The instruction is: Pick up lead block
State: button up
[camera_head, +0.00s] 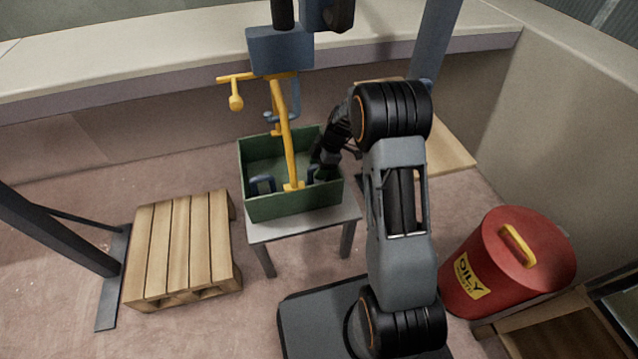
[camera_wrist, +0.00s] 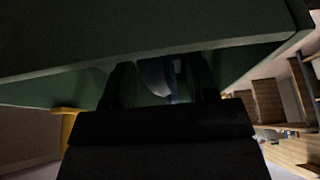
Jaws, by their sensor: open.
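I cannot make out a lead block for sure in either view. My gripper (camera_head: 319,170) reaches down into the right part of a green open crate (camera_head: 292,205), which stands on a small grey table. In the wrist view my gripper (camera_wrist: 158,82) is open, its dark fingers apart. A grey-blue shape (camera_wrist: 153,76) shows between or beyond the fingers; I cannot tell what it is or whether they touch it. The crate's dark green wall (camera_wrist: 150,30) fills the top of that view. My arm and the crate wall hide part of the crate's inside.
A blue item (camera_head: 263,184) sits in the crate's left part. A wooden pallet (camera_head: 182,245) lies left, a red oily-waste bin (camera_head: 515,262) stands right.

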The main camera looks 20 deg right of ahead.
jog(key=shift+a+f, duration=0.25)
jog(key=shift+f, duration=0.45)
jog(key=shift+r, duration=0.1)
grip_shut()
dwell(0.7)
jog(key=shift+w+r, duration=0.1)
jog(key=shift+r, duration=0.05)
